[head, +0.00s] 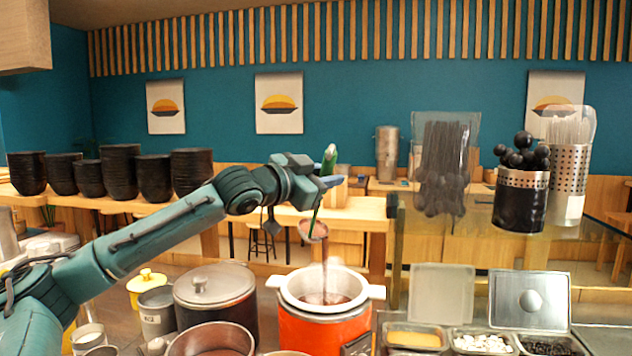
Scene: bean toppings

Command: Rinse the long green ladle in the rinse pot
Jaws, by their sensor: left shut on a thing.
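My left gripper (326,183) is shut on the long green ladle (329,158), high above the counter. The ladle's handle top sticks up above the fingers, and its bowl (314,230) hangs below them. A dark brown stream runs from the bowl down into an orange pot (322,330) with a white rim, which holds dark contents. The bowl is well above the rim and apart from it. An open steel pot (212,339) stands at the lower left of the orange pot; its contents are hard to make out. I cannot tell which pot is the rinse pot. My right gripper is out of view.
A lidded steel pot (215,288) and a canister with a yellow lid (147,280) stand left of the orange pot. Topping trays (414,338) lie to the right. Utensil holders (521,205) stand on a glass ledge at the right. Black bowl stacks (121,172) stand behind.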

